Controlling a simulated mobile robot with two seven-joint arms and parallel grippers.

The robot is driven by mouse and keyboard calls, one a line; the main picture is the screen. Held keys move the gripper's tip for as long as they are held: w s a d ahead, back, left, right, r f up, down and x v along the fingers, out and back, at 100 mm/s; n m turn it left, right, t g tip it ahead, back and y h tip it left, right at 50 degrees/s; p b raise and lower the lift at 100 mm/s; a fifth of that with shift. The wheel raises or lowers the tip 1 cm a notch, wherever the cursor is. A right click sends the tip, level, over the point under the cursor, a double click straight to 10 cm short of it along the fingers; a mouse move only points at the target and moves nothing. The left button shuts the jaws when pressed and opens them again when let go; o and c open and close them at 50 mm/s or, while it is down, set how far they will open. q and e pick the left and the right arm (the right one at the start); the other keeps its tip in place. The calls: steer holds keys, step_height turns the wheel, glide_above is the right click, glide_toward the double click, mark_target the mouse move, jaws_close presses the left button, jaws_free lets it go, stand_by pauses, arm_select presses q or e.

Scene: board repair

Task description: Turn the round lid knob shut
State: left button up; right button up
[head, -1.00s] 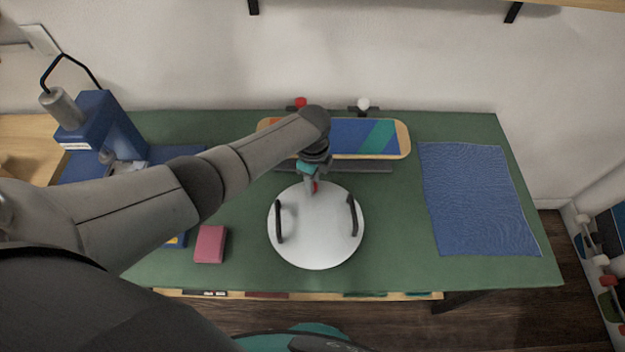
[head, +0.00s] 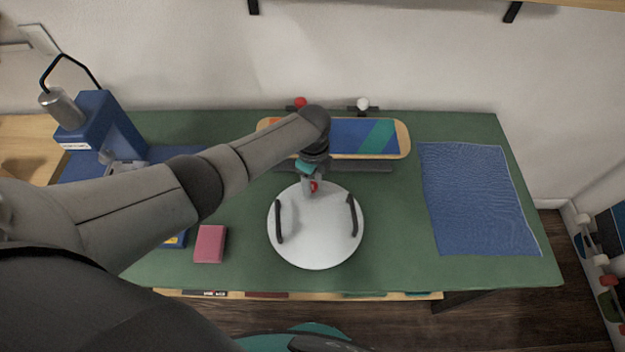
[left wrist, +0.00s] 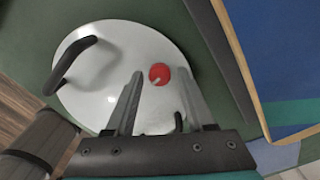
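A round white lid (head: 318,240) with two black handles lies flat on the green table. Its small red knob (head: 315,187) is near the lid's far edge, partly hidden by my left gripper (head: 309,188). In the left wrist view the red knob (left wrist: 159,73) has a pale pointer mark toward its lower edge. My left gripper (left wrist: 160,74) is open, and the knob shows between its fingertips with a gap on each side. I cannot tell whether the fingertips are at the knob's height. My right gripper is not in view.
A striped skateboard deck (head: 398,140) lies behind the lid on a dark stand. A pink block (head: 210,244) is left of the lid, a blue mat (head: 475,200) to the right. A blue press (head: 100,125) stands at the far left. The table between lid and mat is clear.

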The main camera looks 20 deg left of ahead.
mark_target(313, 185)
arm_select(q)
steer(key=shift+o, duration=0.4)
steer(key=shift+r, duration=0.3)
step_height(313, 185, up, 15)
steer(key=p, duration=0.4)
steer(key=shift+f, duration=0.15)
